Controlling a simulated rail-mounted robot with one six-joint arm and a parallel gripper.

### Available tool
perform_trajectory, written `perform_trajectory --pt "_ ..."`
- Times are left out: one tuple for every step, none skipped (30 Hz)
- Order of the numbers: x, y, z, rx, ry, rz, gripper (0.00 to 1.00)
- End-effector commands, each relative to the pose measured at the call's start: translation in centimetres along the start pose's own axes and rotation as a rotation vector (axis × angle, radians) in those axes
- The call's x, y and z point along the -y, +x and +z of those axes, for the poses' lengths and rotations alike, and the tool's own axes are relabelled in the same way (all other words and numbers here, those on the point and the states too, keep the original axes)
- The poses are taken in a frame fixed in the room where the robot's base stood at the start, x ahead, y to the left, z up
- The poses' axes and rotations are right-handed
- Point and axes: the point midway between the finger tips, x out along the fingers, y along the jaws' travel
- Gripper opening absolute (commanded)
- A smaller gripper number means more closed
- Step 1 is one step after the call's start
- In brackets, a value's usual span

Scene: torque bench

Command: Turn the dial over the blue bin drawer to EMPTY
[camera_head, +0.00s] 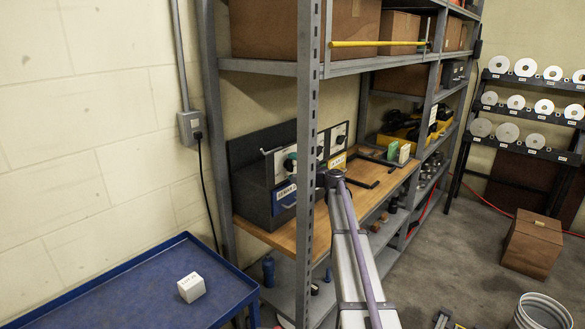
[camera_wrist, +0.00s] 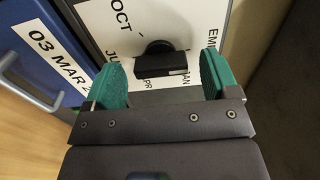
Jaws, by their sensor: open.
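The dial (camera_wrist: 160,62) is a black knob with a bar grip on a white plate (camera_wrist: 200,20) in the wrist view. The plate carries printed marks, among them OCT, APR and a partly cut word starting EM. The bar lies roughly level in this view. My gripper (camera_wrist: 161,66) is open, its two green pads on either side of the knob with a gap at each side; I cannot tell how deep they reach. The blue drawer (camera_wrist: 40,45) with a white date label is at left; it also shows in the head view (camera_head: 284,198). My fingertips are hard to make out there.
The dark drawer unit (camera_head: 248,165) stands on a wooden shelf behind a grey rack post (camera_head: 308,130). A second dial (camera_head: 290,162) shows left of the post. A blue table (camera_head: 130,285) with a white cube (camera_head: 191,287) is at front left.

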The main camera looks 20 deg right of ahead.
Motion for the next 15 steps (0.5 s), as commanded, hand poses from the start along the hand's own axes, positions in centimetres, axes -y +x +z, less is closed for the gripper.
perform_trajectory --pt "0.0 -1.0 0.1 -0.002 0.000 0.000 0.81" --pt "0.0 -1.7 0.2 -0.002 0.000 0.000 0.81" --pt "0.0 -2.7 0.2 -0.002 0.000 0.000 0.81" --pt "0.0 -3.5 0.2 -0.003 0.000 0.000 0.81" --pt "0.0 -4.3 0.2 -0.003 0.000 0.000 0.81" --pt "0.0 -5.4 0.2 -0.002 0.000 0.000 0.81" --pt "0.0 -6.1 0.2 -0.003 0.000 0.000 0.81" --pt "0.0 -6.8 0.2 -0.003 0.000 0.000 0.81" --pt "0.0 -7.7 0.2 -0.002 0.000 0.000 0.81" --pt "0.0 -8.2 0.2 -0.001 0.000 0.000 0.81" --pt "0.0 -8.7 0.1 -0.002 0.000 0.000 0.81" --pt "0.0 -9.2 0.1 -0.001 0.000 0.000 0.81" --pt "0.0 -9.5 0.1 -0.001 0.000 0.000 0.81" --pt "0.0 -9.7 0.1 0.000 0.000 0.000 0.81" --pt "0.0 -9.9 0.1 0.000 0.000 0.000 0.81"
